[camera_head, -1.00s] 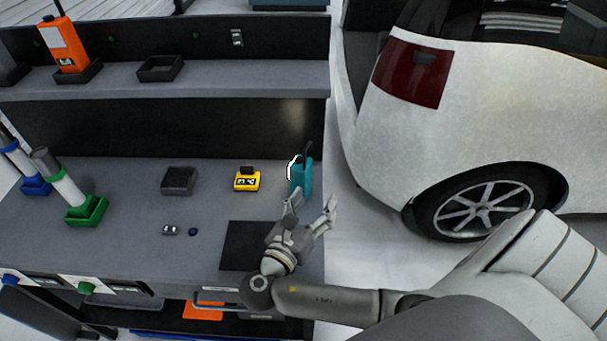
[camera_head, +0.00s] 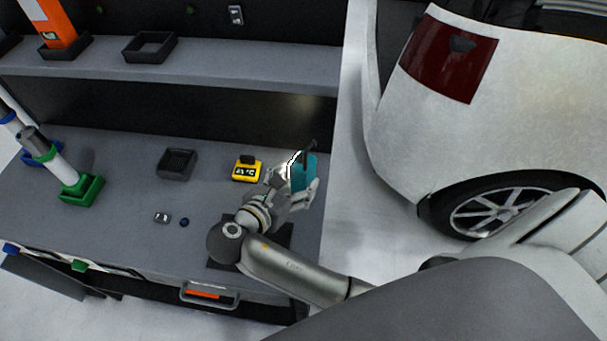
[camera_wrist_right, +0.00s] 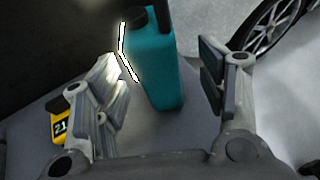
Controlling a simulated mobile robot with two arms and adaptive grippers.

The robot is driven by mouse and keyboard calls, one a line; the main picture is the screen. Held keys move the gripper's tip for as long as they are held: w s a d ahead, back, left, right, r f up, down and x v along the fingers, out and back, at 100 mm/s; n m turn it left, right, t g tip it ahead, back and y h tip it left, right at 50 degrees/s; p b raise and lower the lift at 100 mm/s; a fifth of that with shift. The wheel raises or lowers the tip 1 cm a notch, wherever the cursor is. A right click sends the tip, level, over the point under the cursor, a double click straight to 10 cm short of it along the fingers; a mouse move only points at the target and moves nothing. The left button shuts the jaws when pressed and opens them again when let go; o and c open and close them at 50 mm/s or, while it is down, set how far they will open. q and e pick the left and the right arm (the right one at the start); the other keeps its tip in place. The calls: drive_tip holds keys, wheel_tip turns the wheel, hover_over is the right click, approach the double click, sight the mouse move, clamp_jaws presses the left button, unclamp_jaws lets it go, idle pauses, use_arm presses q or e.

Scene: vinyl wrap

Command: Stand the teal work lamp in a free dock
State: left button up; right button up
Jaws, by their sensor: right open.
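The teal work lamp (camera_head: 304,171) stands upright near the right end of the workbench, with a dark top and a white strip along its left side. It also shows in the right wrist view (camera_wrist_right: 154,72). My right gripper (camera_head: 301,184) is open, with one finger on each side of the lamp; in the wrist view (camera_wrist_right: 165,85) there are gaps between the fingers and the lamp. An empty black dock (camera_head: 150,46) sits on the upper shelf. A black square tray or dock (camera_head: 177,162) sits on the bench. My left gripper does not show.
A yellow meter (camera_head: 246,170) stands just left of the gripper. An orange device (camera_head: 52,25) stands in a shelf dock. A green holder (camera_head: 82,188) is at left. The shelf edge (camera_head: 200,84) overhangs the bench back. A white car (camera_head: 400,130) stands at right.

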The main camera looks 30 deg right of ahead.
sight(297, 178)
drive_tip(key=p+x, duration=0.1)
drive_tip(key=x, duration=0.3)
drive_tip(key=shift+w+d, duration=0.2)
drive_tip(key=shift+w, duration=0.1)
drive_tip(key=shift+w+d+f, duration=0.15)
drive_tip(key=shift+d, duration=0.05)
drive_tip(key=shift+c, duration=0.5)
drive_tip(key=c, duration=0.5)
clamp_jaws()
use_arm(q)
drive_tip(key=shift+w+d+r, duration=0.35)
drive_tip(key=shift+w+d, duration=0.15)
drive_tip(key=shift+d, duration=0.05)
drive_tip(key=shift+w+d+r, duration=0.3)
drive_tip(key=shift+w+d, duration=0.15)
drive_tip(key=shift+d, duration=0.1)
